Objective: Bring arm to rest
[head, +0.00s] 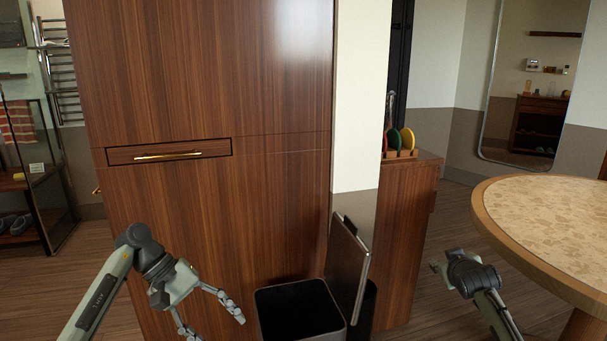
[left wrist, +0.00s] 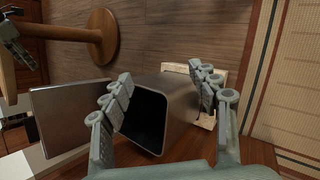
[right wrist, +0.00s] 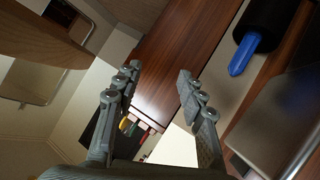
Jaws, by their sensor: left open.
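My left gripper (head: 214,325) is at the lower left of the head view, in front of the wood cabinet and left of an open bin. Its fingers are spread and empty, as the left wrist view (left wrist: 158,80) also shows. My right gripper (head: 440,268) is at the lower right of the head view, between the low wood cabinet and the round table. In the right wrist view (right wrist: 158,76) its fingers stand apart with nothing between them. The head view shows it small and partly hidden by its own wrist.
The open dark bin (head: 262,296) stands before the tall wood cabinet (head: 210,80), with a flat panel (head: 347,272) upright beside it. The round table (head: 483,205) is close to my right arm. Colourful discs (head: 407,139) stand on the low cabinet (head: 408,240). Floor shows between the low cabinet and table.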

